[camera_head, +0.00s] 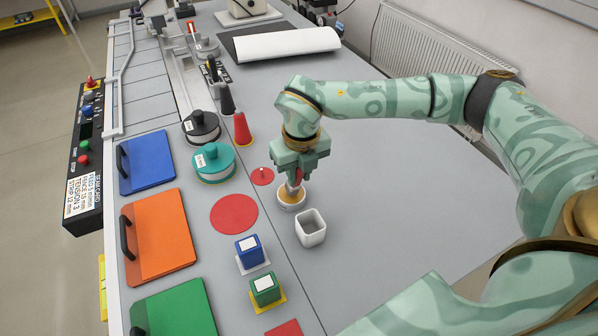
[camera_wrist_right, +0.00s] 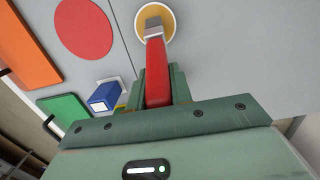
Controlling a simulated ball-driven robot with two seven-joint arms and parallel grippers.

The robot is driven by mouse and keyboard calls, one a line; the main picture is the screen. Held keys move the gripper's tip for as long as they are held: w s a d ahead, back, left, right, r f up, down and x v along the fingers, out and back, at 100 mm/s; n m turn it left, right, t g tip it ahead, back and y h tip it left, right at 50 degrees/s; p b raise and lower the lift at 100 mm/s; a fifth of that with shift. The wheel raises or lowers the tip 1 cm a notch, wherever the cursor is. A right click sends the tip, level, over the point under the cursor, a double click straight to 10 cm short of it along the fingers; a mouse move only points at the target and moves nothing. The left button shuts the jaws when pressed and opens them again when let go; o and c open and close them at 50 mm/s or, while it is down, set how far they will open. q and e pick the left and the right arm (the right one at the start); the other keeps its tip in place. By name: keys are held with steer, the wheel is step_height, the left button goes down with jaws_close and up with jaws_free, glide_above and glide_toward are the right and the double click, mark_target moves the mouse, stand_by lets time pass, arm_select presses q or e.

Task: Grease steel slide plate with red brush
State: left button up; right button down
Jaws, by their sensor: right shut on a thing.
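My right gripper (camera_head: 297,176) points down and is shut on the red brush (camera_head: 299,174). In the right wrist view the red handle (camera_wrist_right: 157,75) sits between the jaws, with its metal ferrule over the yellow inside of a small round white-rimmed pot (camera_wrist_right: 168,12). In the head view the brush's lower end is at the pot (camera_head: 291,204); whether the bristles touch the yellow contents is hidden. Light metal slide rails (camera_head: 180,80) run along the far left of the table; I cannot tell which part is the steel slide plate. My left gripper is not in view.
A white square cup (camera_head: 310,228) stands just in front of the pot. Blue (camera_head: 249,251) and green (camera_head: 265,289) blocks, red discs, a teal reel (camera_head: 214,162), a red cone (camera_head: 242,128) and coloured plates lie left. The table right of the pot is clear beneath my arm.

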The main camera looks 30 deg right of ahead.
step_height(320, 180, up, 6)
steer(key=p, duration=0.4)
steer(key=shift+r+p, duration=0.25)
steer(key=shift+p, duration=0.05)
steer(key=shift+f, duration=0.15)
